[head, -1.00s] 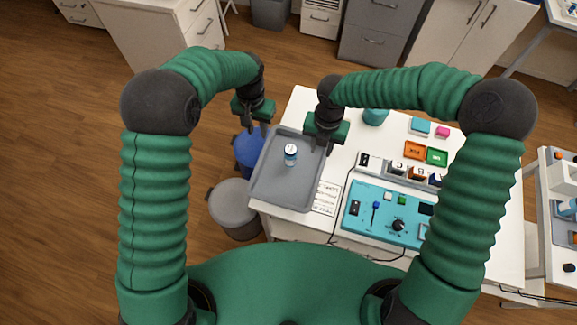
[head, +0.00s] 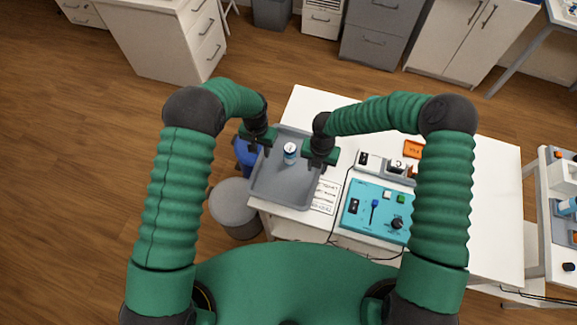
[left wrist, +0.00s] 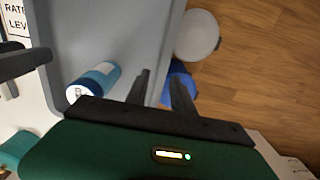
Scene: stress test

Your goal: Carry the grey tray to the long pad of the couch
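My left gripper (head: 263,148) is at the tray's left wall. In the left wrist view the fingers of this gripper (left wrist: 162,92) are apart, one on each side of the tray's rim (left wrist: 172,30), and the can (left wrist: 93,84) is near. My right gripper (head: 317,163) is at the tray's right wall. Its dark fingers also show in the left wrist view (left wrist: 24,58), seemingly apart. The couch is not in view.
A teal control box (head: 373,210), a switch strip (head: 388,165) and a lettered card (head: 326,196) are right of the tray. A grey bin (head: 235,207) and a blue bin (head: 245,155) stand by the table's left edge. Wooden floor at left is open.

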